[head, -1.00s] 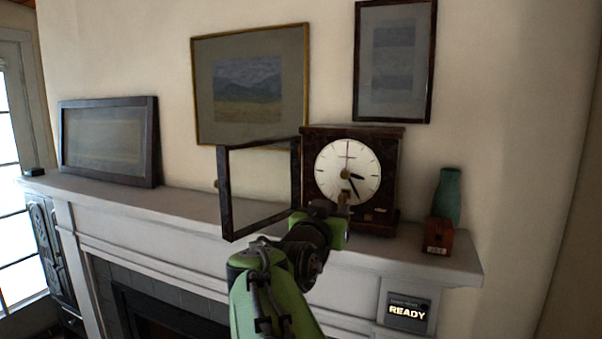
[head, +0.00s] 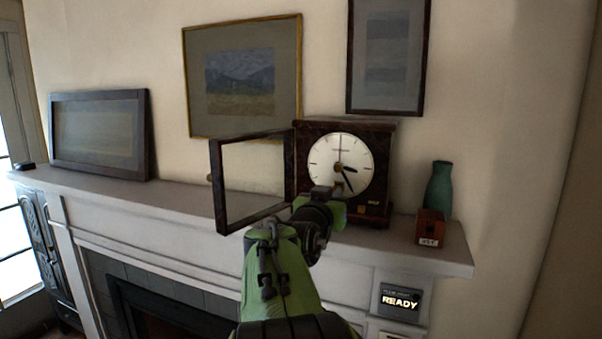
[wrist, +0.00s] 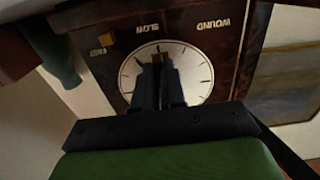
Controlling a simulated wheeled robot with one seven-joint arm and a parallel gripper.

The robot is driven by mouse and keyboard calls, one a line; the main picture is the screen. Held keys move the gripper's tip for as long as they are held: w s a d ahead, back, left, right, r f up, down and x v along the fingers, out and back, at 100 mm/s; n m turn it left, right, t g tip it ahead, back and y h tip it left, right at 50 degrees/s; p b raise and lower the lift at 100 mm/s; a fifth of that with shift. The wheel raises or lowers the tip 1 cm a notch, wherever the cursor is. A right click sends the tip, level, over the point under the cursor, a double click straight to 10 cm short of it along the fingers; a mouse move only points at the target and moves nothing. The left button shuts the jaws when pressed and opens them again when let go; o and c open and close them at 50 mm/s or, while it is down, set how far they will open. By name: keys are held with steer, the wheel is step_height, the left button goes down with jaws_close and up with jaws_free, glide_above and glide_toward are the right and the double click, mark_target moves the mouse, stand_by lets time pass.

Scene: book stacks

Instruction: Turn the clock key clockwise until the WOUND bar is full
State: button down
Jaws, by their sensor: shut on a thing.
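The dark wooden clock (head: 378,140) stands on the mantel with its white dial (head: 340,158) facing me. Its glass door (head: 220,185) is swung open to the left. In the wrist view the dial (wrist: 195,88) is upside down, and the lettering WOUND (wrist: 210,23) shows on the dark case beside it; I cannot make out how full any bar is. My gripper (wrist: 158,62) is over the dial, its fingers shut on a small brass-coloured piece, apparently the clock key (wrist: 157,56). In the head view my wrist hides the fingertips and key.
A small red-brown box (head: 431,229) and a green vase (head: 439,187) stand right of the clock. A panel (head: 401,302) below the mantel reads READY. A framed picture (head: 98,135) leans at the left; the mantel (head: 180,198) between is clear.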

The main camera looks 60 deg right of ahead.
steer(key=shift+b, duration=0.5)
steer(key=shift+m+b, duration=0.55)
steer(key=shift+m, duration=0.15)
steer(key=shift+d+m+b, duration=0.1)
steer(key=shift+m+b, duration=0.85)
steer(key=shift+m, duration=0.15)
steer(key=shift+m, duration=0.4)
steer(key=shift+m+b, duration=0.9)
steer(key=shift+b, duration=0.1)
steer(key=shift+m+b, duration=0.5)
steer(key=shift+m, duration=0.5)
